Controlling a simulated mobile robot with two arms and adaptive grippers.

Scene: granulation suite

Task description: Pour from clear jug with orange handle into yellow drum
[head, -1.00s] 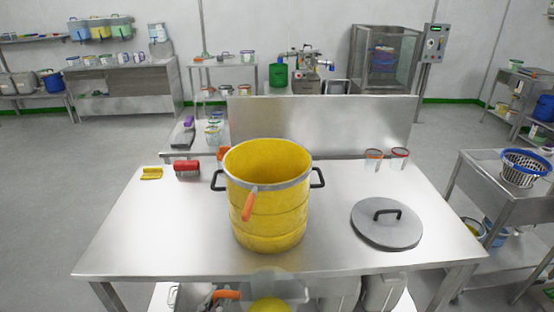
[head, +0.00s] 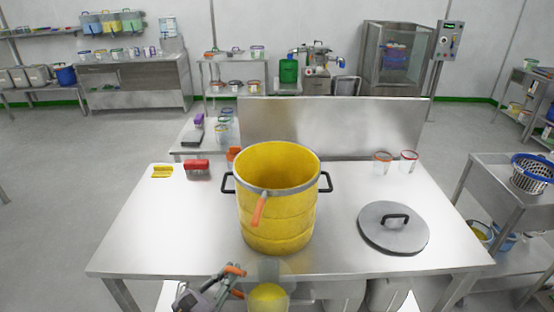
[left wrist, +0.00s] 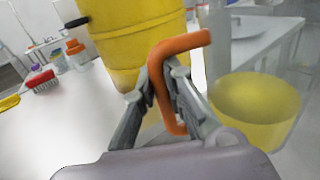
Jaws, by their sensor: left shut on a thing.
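The yellow drum (head: 277,225) stands upright and open on the steel table, with a metal rim and black side handles. The clear jug (head: 268,270), with yellow contents low inside, is in front of the table's near edge, apart from the drum. My left gripper (head: 232,280) is shut on the jug's orange handle. In the left wrist view the fingers (left wrist: 163,80) clasp the orange handle (left wrist: 180,45), with the jug (left wrist: 255,110) at right and the drum (left wrist: 135,35) behind. My right gripper is not in view.
A grey lid (head: 393,230) lies right of the drum. A red brush (head: 197,169) and a yellow item (head: 162,171) lie at the back left. Two small jars (head: 382,162) stand at the back right. The table's front left is clear.

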